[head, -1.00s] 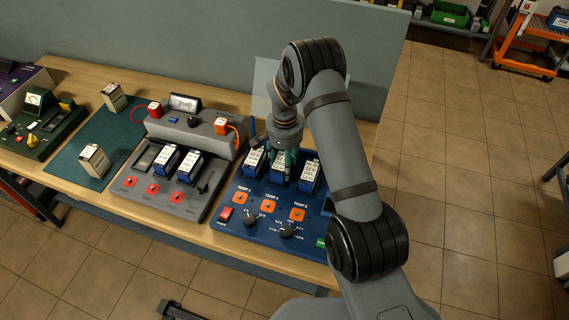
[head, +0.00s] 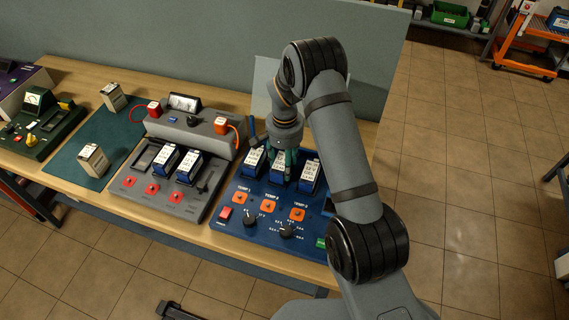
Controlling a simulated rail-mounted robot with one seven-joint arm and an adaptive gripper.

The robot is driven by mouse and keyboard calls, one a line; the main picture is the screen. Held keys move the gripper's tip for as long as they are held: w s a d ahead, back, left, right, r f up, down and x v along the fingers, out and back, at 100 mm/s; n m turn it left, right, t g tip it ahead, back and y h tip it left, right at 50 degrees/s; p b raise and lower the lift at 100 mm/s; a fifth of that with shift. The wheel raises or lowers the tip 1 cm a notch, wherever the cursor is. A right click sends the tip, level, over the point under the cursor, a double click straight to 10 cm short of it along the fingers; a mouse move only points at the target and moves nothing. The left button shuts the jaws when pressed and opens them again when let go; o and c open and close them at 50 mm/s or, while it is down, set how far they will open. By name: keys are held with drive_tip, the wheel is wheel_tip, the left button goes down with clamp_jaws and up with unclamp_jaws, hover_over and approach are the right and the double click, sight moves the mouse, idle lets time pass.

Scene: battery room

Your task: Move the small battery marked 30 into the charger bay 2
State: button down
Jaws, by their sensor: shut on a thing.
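My gripper (head: 285,157) is at the blue unit (head: 232,196), fingers pointing down, shut on the top of the middle blue battery with a white label (head: 279,172). That battery sits upright in the middle of a row of three, between a left battery (head: 254,161) and a right battery (head: 309,173). The fingers partly hide its top. The grey unit (head: 177,207) holds two similar batteries, one in the middle (head: 166,158) and one at the right (head: 189,167); its left slot (head: 146,157) looks empty. The battery numbers are too small to read, so I cannot tell which is 30.
Two cream-coloured boxes (head: 94,160) (head: 113,97) stand on a green mat (head: 68,154). A grey panel (head: 190,40) rises behind the wooden bench (head: 225,106).

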drive_tip(key=shift+f+b, duration=0.55)
idle(0.4)
drive_tip(key=c, duration=1.2)
unclamp_jaws()
drive_tip(key=shift+o, duration=0.2)
drive_tip(key=shift+r+p, duration=3.45)
drive_tip(key=shift+r, duration=2.1)
wheel_tip(320, 180, down, 10)
drive_tip(key=b, duration=0.6)
drive_tip(key=shift+r, duration=0.15)
drive_tip(key=shift+r, duration=0.1)
